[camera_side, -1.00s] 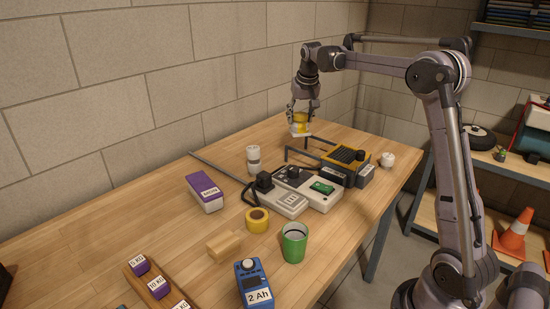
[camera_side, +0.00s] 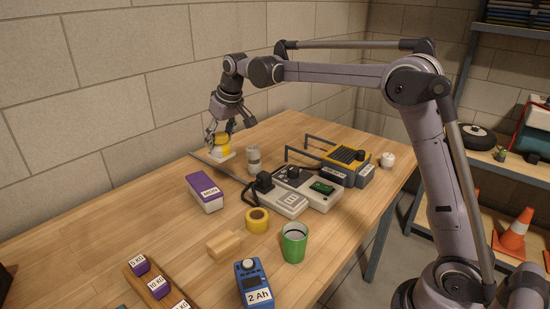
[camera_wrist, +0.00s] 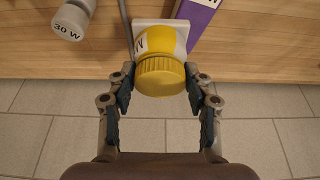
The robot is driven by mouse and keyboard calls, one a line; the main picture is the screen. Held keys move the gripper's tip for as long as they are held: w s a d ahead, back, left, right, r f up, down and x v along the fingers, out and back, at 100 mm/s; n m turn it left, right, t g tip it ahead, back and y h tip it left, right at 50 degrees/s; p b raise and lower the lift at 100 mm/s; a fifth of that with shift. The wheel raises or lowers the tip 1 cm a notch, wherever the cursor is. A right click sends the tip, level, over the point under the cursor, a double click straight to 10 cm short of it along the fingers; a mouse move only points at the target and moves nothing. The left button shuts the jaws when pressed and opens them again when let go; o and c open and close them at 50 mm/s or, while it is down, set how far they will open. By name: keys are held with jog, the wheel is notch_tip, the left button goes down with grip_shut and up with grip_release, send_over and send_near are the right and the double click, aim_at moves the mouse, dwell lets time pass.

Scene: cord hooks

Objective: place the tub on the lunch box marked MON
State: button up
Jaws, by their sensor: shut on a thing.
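The tub (camera_side: 222,147) is yellow with a ribbed yellow lid, and a pale square plate shows at its far end. My gripper (camera_side: 219,138) is shut on it. The lunch box marked MON (camera_side: 206,193) has a purple lid and a white body and lies on the bench, in front of and slightly left of the tub in the side view. Its purple lid (camera_wrist: 198,14) shows at the top of the wrist view, close beside the tub.
A grey-white cylinder marked 30 W (camera_wrist: 72,20) stands right of the tub in the side view (camera_side: 254,160). A dark rod (camera_side: 222,167) lies between tub and lunch box.

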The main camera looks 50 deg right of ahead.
jog(key=shift+w+a+f, duration=0.5)
jog(key=shift+a+f, duration=0.45)
jog(key=shift+f, duration=0.35)
jog(key=shift+w+a+f, duration=0.55)
jog(key=shift+a+f, duration=0.35)
jog(key=shift+f, duration=0.45)
jog(key=shift+w+a+f, duration=0.5)
jog(key=shift+a+f, duration=0.45)
jog(key=shift+f, duration=0.35)
jog(key=o, duration=1.2)
jog(key=shift+f, duration=0.1)
